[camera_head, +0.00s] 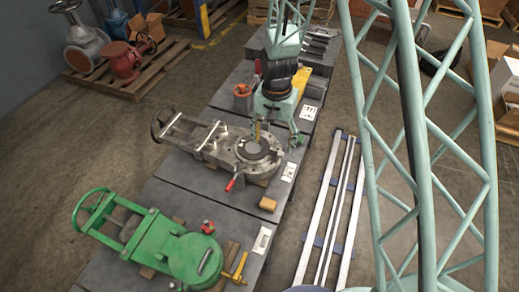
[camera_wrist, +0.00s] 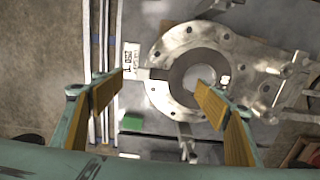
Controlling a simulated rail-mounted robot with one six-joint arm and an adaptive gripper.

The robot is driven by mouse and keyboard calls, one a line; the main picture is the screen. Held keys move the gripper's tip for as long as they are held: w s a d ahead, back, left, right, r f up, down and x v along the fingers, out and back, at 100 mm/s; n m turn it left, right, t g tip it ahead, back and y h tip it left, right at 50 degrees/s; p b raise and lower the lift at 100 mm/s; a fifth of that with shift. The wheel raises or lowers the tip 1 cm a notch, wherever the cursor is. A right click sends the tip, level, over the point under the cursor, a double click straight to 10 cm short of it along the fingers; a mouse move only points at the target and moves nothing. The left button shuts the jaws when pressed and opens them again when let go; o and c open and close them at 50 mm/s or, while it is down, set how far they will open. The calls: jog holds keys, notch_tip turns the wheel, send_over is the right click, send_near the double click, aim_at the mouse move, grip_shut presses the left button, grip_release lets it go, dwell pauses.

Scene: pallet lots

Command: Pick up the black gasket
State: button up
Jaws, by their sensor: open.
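The black gasket, a dark flat ring, lies on the round flange of the grey metal valve (camera_head: 222,150) in the head view; its point there is the dark ring (camera_head: 262,156). In the wrist view the gasket (camera_wrist: 177,75) shows as a dark ring around the bore of the bolt-holed flange (camera_wrist: 158,95). My gripper (camera_head: 275,134) is open and empty, above and beside the flange's far right part. In the wrist view the gripper (camera_wrist: 160,90) has its yellow-padded fingers wide apart; the right fingertip overlaps the ring's lower edge in the picture. I cannot tell its height above the gasket.
A green valve (camera_head: 165,245) lies on the near bench section. A red-handled tool (camera_head: 235,181) and a small wooden block (camera_head: 268,204) are beside the grey valve. An orange-red cup (camera_head: 242,91) stands behind it. Long metal rails (camera_head: 329,215) lie on the floor to the right.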

aim_at(273, 153)
jog(key=shift+f+b, duration=0.5)
jog(key=shift+f, duration=1.65)
jog(key=shift+c, duration=0.4)
grip_shut()
